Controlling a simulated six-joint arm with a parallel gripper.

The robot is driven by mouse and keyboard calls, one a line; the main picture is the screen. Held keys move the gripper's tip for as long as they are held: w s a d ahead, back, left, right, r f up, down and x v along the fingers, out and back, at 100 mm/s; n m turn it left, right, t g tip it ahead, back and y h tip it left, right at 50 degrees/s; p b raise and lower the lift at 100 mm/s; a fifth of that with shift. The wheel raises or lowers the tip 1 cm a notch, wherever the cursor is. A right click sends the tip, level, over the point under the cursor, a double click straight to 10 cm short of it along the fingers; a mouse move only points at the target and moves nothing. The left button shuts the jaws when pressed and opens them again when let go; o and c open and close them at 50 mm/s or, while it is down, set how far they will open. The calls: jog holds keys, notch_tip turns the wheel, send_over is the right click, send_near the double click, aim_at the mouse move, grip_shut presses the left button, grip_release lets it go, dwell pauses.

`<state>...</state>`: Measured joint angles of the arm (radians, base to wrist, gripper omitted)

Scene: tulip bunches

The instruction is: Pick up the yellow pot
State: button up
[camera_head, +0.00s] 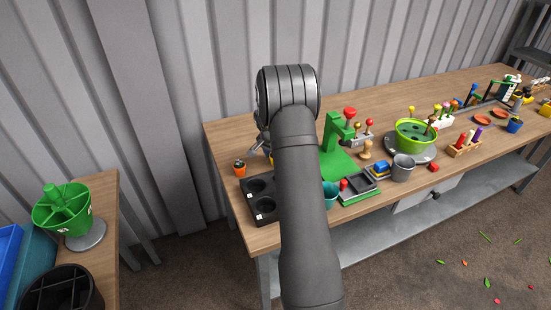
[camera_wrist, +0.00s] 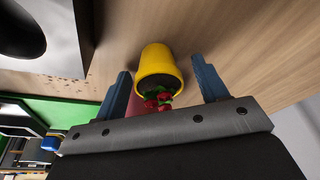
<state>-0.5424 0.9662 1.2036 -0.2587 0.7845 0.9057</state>
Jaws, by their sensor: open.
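The yellow pot (camera_wrist: 158,66) stands on the wooden bench top in the wrist view, with small red and green bits at its open mouth. My gripper (camera_wrist: 161,70) is open, with one blue-grey finger on each side of the pot. A gap of bare wood shows on the right of the pot and a smaller one on the left, so neither finger seems to touch it.
A black tray with two round holes (camera_head: 249,190) and a small orange pot (camera_head: 240,169) are left of my arm. A green press stand (camera_head: 336,165), a teal cup (camera_head: 331,195) and a grey cup (camera_head: 403,168) are to the right. A green base (camera_wrist: 70,108) is near the left finger.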

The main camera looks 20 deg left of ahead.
jog(key=shift+c, duration=0.5)
jog(key=c, duration=1)
jog(key=shift+o, duration=0.2)
jog(key=shift+r, duration=0.5)
jog(key=r, duration=0.3)
jog(key=shift+d+r, duration=0.3)
jog(key=shift+d, duration=0.05)
jog(key=d+r, duration=0.6)
jog(key=d, duration=0.4)
jog(key=s+d, duration=0.1)
jog(key=s, duration=1.5)
jog(key=shift+s+d+r, duration=0.15)
jog(key=shift+d+r, duration=0.05)
